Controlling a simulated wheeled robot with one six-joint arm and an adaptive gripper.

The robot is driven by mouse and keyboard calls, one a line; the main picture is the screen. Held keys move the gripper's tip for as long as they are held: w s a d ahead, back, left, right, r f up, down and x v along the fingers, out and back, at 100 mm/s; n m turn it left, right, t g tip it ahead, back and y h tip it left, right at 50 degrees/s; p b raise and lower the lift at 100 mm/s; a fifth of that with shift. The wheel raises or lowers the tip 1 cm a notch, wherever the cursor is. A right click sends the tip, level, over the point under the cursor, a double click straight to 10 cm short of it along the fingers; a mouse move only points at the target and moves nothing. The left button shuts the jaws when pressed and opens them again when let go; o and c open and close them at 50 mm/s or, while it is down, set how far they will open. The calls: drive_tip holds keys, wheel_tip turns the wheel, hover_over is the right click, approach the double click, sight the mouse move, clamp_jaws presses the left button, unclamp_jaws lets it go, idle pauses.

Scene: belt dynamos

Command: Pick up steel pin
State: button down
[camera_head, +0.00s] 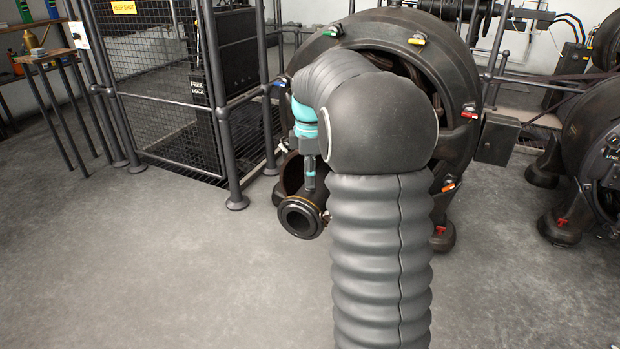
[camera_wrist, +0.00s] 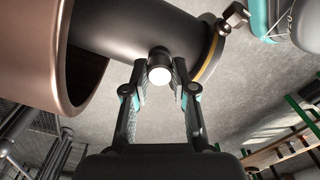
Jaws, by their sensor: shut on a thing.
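The steel pin (camera_wrist: 159,73) shows in the wrist view as a short round piece with a bright, pale end. It is between the two fingertips of my gripper (camera_wrist: 160,82), which is shut on it. The pin is right against the dark pipe (camera_wrist: 135,28) in this view; I cannot tell whether it is seated in it or only in front of it. In the head view my gripper (camera_head: 310,178) points down at the pipe stub (camera_head: 301,214) at the front of the large round dynamo (camera_head: 455,80). The pin cannot be made out there.
A mesh cage (camera_head: 165,95) with dark posts stands at the left behind the pipe. A small table (camera_head: 45,57) with a brass-coloured item is at the far left. Another dynamo (camera_head: 590,150) is at the right. The grey floor (camera_head: 180,270) in front is clear.

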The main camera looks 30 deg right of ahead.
drive_tip(key=shift+r, duration=0.5)
wheel_tip(320, 180, up, 3)
drive_tip(key=shift+f+p, duration=0.15)
drive_tip(key=shift+p, duration=0.35)
drive_tip(key=s+d+r+p, duration=0.1)
drive_tip(key=s+d+r, duration=0.6)
drive_tip(key=s, duration=0.1)
drive_tip(key=shift+s+d, duration=0.35)
drive_tip(key=shift+d, duration=0.05)
drive_tip(key=shift+f, duration=0.1)
